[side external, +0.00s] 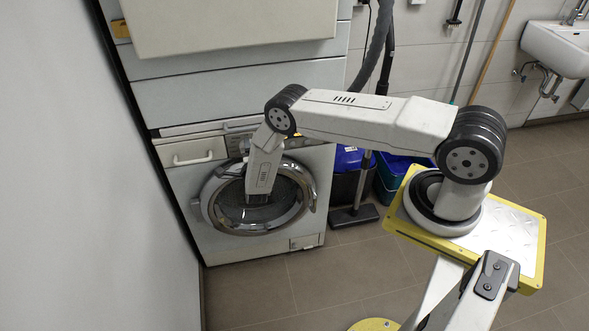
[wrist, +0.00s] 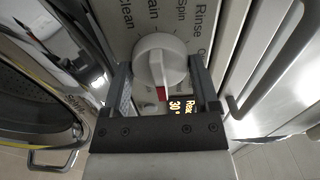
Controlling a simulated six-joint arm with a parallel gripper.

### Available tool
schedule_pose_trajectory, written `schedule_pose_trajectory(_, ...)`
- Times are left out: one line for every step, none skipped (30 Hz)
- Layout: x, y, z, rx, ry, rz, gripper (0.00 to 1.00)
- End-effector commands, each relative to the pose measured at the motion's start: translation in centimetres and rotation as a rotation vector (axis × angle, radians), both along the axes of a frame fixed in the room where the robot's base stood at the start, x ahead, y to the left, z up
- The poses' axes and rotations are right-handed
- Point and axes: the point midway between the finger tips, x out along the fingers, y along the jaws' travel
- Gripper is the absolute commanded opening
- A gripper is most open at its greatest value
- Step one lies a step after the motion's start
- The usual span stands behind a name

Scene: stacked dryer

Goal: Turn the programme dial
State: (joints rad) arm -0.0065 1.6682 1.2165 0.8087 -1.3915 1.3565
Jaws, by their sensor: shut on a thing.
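The programme dial (wrist: 160,55) is a round white knob with a raised grip bar and a red mark at its lower end in the wrist view. Printed words such as "Clean", "Spin" and "Rinse" surround it on the light panel (wrist: 122,40). My gripper (wrist: 160,68) has one finger on each side of the dial and is shut on it. In the side external view my arm reaches to the front of the lower machine (side external: 225,245), and the dial cannot be made out there.
The machine's round door (side external: 213,212) is below the panel; it also shows at left in the wrist view (wrist: 25,100). A drawer handle (side external: 192,159) sticks out at the panel's left. Bins (side external: 398,172) stand right of the machine.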

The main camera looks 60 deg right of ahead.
Motion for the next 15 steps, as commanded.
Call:
schedule_pose_trajectory(-0.04,0.04,-0.04,0.008,-0.006,0.001,0.18)
schedule_pose_trajectory(-0.04,0.04,-0.04,0.011,-0.010,0.001,0.18)
schedule_pose_trajectory(-0.04,0.04,-0.04,0.016,-0.014,0.001,0.18)
schedule_pose_trajectory(-0.04,0.04,-0.04,0.018,-0.016,0.001,0.18)
schedule_pose_trajectory(-0.04,0.04,-0.04,0.020,-0.018,0.001,0.18)
schedule_pose_trajectory(-0.04,0.04,-0.04,0.022,-0.020,0.001,0.18)
schedule_pose_trajectory(-0.04,0.04,-0.04,0.023,-0.021,0.001,0.18)
schedule_pose_trajectory(-0.04,0.04,-0.04,0.023,-0.021,0.001,0.18)
schedule_pose_trajectory(-0.04,0.04,-0.05,0.023,-0.021,0.001,0.18)
schedule_pose_trajectory(-0.04,0.04,-0.05,0.023,-0.021,0.001,0.18)
schedule_pose_trajectory(-0.04,0.04,-0.05,0.023,-0.021,0.001,0.18)
schedule_pose_trajectory(-0.04,0.04,-0.05,0.022,-0.020,0.001,0.18)
schedule_pose_trajectory(-0.04,0.04,-0.05,0.022,-0.020,0.001,0.18)
schedule_pose_trajectory(-0.04,0.04,-0.05,0.022,-0.020,0.001,0.18)
schedule_pose_trajectory(-0.04,0.04,-0.05,0.022,-0.020,0.001,0.18)
